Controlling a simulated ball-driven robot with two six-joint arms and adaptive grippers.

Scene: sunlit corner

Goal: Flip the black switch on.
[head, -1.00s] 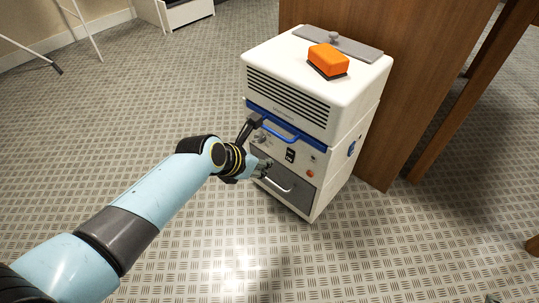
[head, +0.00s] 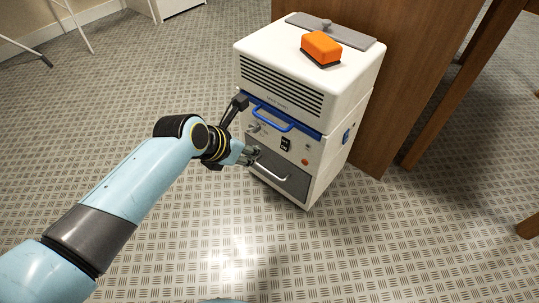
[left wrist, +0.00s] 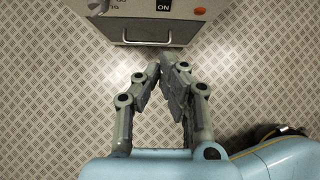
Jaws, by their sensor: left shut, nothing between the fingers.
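The black switch (head: 285,144) is a small dark rocker on the front panel of a white cabinet (head: 300,75), right of a grey knob (head: 254,127). In the left wrist view the switch (left wrist: 164,5) is at the top edge, partly cut off, with "ON" readable on it. My left gripper (head: 252,155) is in front of the panel, to the left of the switch and slightly lower in the head view. Its fingers are shut and empty; they also show in the left wrist view (left wrist: 165,62), below the drawer handle. My right gripper is not seen.
A blue handle (head: 270,118) is above the switch, a red button (head: 305,162) to its right, and a grey drawer with a metal handle (head: 271,175) below. An orange sponge-like block (head: 321,47) lies on top. A wooden panel (head: 390,100) stands behind. The left floor is open.

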